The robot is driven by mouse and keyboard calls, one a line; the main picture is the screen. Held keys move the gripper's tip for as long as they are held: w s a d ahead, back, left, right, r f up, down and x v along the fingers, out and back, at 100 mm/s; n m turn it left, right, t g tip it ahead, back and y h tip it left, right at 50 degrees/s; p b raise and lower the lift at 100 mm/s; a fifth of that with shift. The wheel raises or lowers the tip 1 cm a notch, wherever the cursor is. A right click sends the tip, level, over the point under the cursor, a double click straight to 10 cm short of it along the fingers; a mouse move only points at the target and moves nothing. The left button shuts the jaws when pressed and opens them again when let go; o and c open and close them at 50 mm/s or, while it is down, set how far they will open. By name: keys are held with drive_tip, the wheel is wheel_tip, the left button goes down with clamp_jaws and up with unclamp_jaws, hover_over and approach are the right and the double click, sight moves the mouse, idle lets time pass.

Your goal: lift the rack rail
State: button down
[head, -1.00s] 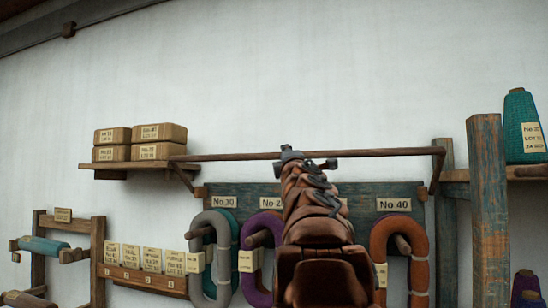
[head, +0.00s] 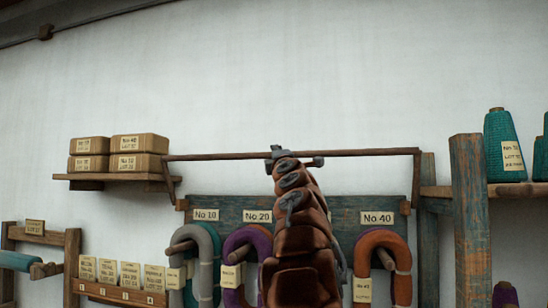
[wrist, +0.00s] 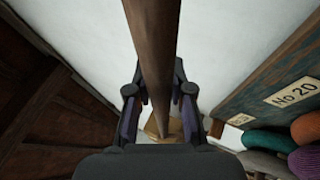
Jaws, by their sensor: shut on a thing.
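The rack rail (head: 220,157) is a thin dark wooden bar, nearly level. It runs across the wall above the board with the numbered hanks. A side arm at each end slopes down to the board's ends. My gripper (head: 293,158) is shut on the rail near its middle. In the wrist view the rail (wrist: 153,45) passes lengthwise between the two fingers of my gripper (wrist: 160,105). My arm hides part of the board and the middle hanks.
The blue-green board (head: 340,200) carries grey, purple and orange hanks on pegs. A shelf of brown boxes (head: 137,143) is at the left. A post (head: 470,215) and a shelf with teal cones (head: 505,145) stand at the right. The wall above the rail is bare.

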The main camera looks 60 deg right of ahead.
drive_tip(key=shift+w+d, duration=0.1)
drive_tip(key=shift+d, duration=0.3)
idle(0.3)
drive_tip(key=c, duration=1)
unclamp_jaws()
drive_tip(key=shift+v, duration=3.65)
